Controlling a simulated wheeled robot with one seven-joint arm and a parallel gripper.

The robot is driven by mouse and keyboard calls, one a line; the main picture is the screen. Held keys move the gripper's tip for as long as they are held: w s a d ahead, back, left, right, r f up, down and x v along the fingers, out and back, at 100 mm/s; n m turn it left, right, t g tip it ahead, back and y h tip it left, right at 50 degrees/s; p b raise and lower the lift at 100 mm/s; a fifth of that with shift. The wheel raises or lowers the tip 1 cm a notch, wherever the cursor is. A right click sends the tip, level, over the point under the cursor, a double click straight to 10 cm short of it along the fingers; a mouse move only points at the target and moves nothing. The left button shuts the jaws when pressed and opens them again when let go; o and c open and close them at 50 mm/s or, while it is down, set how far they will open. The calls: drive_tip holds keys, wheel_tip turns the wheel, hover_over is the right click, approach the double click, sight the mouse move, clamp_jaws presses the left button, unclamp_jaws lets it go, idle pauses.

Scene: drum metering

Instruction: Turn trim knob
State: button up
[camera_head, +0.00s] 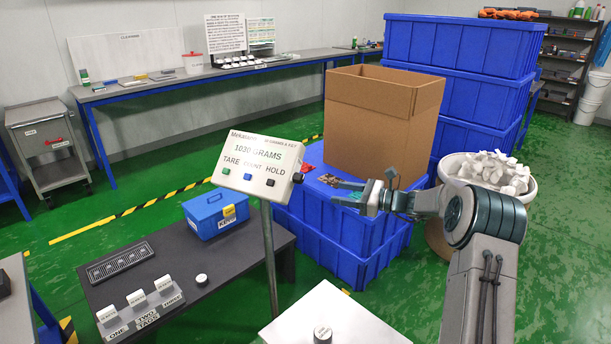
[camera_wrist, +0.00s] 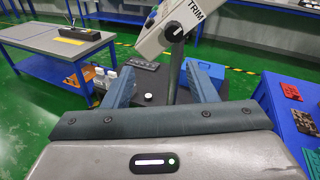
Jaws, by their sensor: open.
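The trim knob (camera_wrist: 174,30) is a small dark round knob on the end face of the white scale display box (camera_wrist: 188,18), beside the printed word TRIM. In the head view the display box (camera_head: 258,163) reads 1030 GRAMS on a thin post, and the dark knob (camera_head: 298,177) shows at its right end. My gripper (camera_head: 344,192) is open and empty, to the right of the box and apart from the knob. In the wrist view my gripper (camera_wrist: 162,80) has its two blue fingers spread, with the knob beyond and above the gap between them.
Blue crates (camera_head: 340,225) stand behind my gripper, with a cardboard box (camera_head: 375,120) on them. A white bin (camera_head: 487,175) of pale pieces stands to the right. A dark table (camera_head: 190,260) with a blue toolbox (camera_head: 216,213) is at left, and a white surface (camera_head: 330,315) is below.

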sight(303, 179)
drive_tip(key=shift+m+t+y, duration=0.3)
drive_tip(key=shift+m+t, duration=0.1)
drive_tip(key=shift+m, duration=0.2)
drive_tip(key=x, duration=0.4)
drive_tip(key=w+p+x, duration=0.1)
drive_tip(key=x, duration=0.8)
drive_tip(key=shift+w+d, duration=0.2)
drive_tip(key=shift+w, duration=0.15)
drive_tip(key=shift+f, duration=0.1)
drive_tip(key=c, duration=1)
